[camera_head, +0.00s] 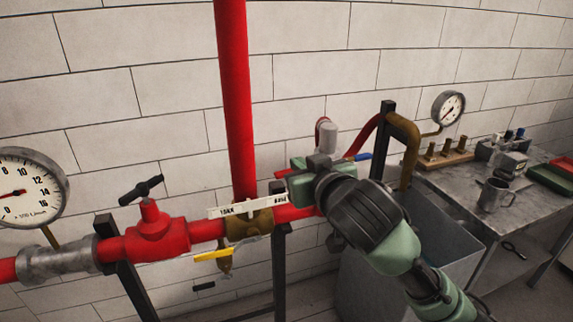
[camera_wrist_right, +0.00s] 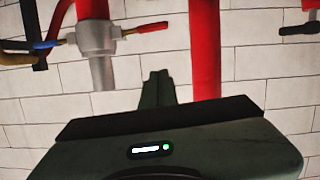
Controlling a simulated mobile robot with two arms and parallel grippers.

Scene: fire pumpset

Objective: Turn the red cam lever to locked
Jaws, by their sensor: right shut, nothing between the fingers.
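The red cam lever (camera_wrist_right: 147,27) sticks out sideways from a grey coupling (camera_wrist_right: 97,40) in the right wrist view. In the head view the lever (camera_head: 283,172) shows as a small red piece at the left of the gripper, and the coupling's grey stub (camera_head: 328,138) rises behind it. A blue lever (camera_head: 361,157) is on the coupling's other side. My right gripper (camera_head: 300,178) is in front of the coupling, partly covering it. Its fingers (camera_wrist_right: 157,88) are shut and empty, apart from the lever in the wrist view. My left gripper is out of view.
A red pipe (camera_head: 235,100) rises at the left of my gripper. A red valve (camera_head: 157,235) and a yellow-handled valve (camera_head: 213,254) sit on the horizontal pipe. A grey tank (camera_head: 430,225) and a metal table (camera_head: 455,200) with a mug (camera_head: 493,195) stand at the right.

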